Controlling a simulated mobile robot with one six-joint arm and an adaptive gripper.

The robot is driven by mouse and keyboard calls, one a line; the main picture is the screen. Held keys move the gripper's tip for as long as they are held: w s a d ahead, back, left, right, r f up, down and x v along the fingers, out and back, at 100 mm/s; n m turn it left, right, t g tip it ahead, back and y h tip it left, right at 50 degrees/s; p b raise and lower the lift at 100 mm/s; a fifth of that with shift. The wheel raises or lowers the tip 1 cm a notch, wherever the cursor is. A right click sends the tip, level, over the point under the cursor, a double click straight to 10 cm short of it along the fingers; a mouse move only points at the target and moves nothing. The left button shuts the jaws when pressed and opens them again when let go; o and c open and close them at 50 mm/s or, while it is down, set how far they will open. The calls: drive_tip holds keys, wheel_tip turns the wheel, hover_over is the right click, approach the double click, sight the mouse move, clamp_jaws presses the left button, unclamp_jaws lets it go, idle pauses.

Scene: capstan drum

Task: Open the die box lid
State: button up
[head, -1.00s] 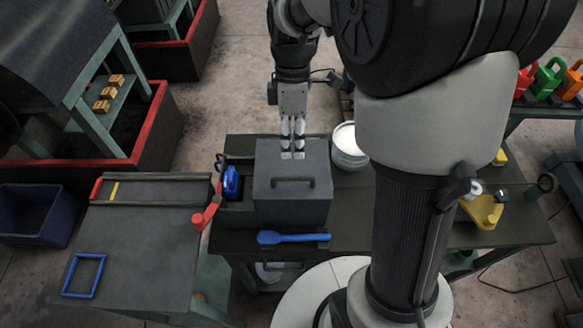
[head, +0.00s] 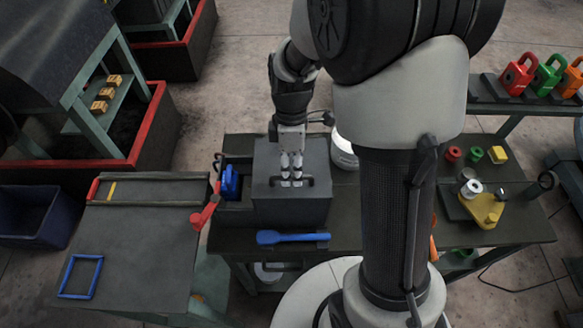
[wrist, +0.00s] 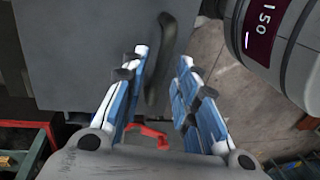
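The die box (head: 291,212) is a dark grey box on the workbench, with its flat lid (head: 268,152) shut and its inside hidden. A dark bar handle (head: 308,183) lies across the lid; it also shows in the wrist view (wrist: 163,62). My gripper (head: 291,183) points down over the lid, with its fingertips at the handle. In the wrist view my gripper (wrist: 165,58) is open, and the handle lies between the lines of the two fingers. I cannot tell whether either finger touches it.
A blue tool (head: 292,237) lies on the bench in front of the box. A blue object (head: 230,183) and a red lever (head: 204,214) are on its left. A white bucket (head: 343,152) stands behind right. A yellow part (head: 482,209) lies farther right.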

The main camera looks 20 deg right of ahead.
clamp_jaws()
drive_tip(key=shift+r, duration=0.15)
idle(0.4)
